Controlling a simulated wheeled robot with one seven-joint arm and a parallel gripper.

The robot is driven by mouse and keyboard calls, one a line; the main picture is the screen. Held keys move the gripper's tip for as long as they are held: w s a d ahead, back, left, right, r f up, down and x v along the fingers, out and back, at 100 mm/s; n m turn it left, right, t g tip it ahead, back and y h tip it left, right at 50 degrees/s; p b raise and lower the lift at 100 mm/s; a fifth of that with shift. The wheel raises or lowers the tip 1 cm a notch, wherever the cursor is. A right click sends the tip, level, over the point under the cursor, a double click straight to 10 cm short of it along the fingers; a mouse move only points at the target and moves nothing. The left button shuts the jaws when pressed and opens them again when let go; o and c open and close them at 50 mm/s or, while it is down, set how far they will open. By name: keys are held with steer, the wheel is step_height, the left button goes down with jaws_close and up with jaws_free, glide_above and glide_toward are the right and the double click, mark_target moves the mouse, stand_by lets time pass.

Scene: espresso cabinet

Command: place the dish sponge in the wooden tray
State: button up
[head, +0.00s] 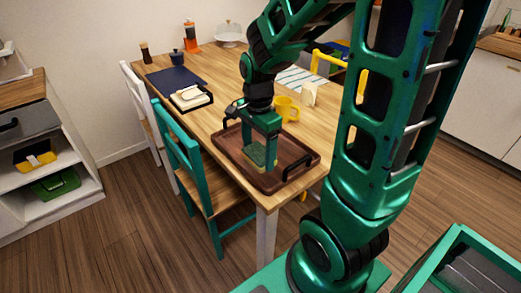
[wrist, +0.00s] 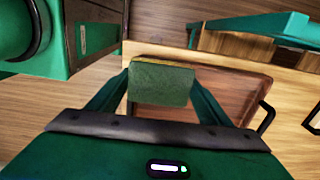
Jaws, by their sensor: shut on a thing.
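The dish sponge (head: 258,155) is green on one face with a yellow layer. My gripper (head: 262,160) is shut on it, with a finger on each side. In the wrist view the sponge (wrist: 160,84) sits between the fingertips (wrist: 160,88), green face towards the camera. The dark brown wooden tray (head: 222,150) with black handles lies on the table near its front corner. The tray also shows in the wrist view (wrist: 232,92).
A yellow mug (head: 287,108) and a cream napkin holder (head: 309,94) stand behind the tray. A butter dish (head: 190,97) and dark blue mat (head: 175,79) lie further left. A teal chair (head: 180,150) is close to the table's left edge.

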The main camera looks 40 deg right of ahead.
steer(key=w+d+f, duration=0.4)
steer(key=d, duration=0.1)
steer(key=w+d+f, duration=0.2)
steer(key=d, duration=0.1)
steer(key=shift+w+d+f, duration=0.1)
steer(key=shift+w+f, duration=0.05)
steer(key=shift+f, duration=2.05)
steer(key=o, duration=1.5)
steer(key=shift+f, duration=0.1)
steer(key=shift+d, duration=0.1)
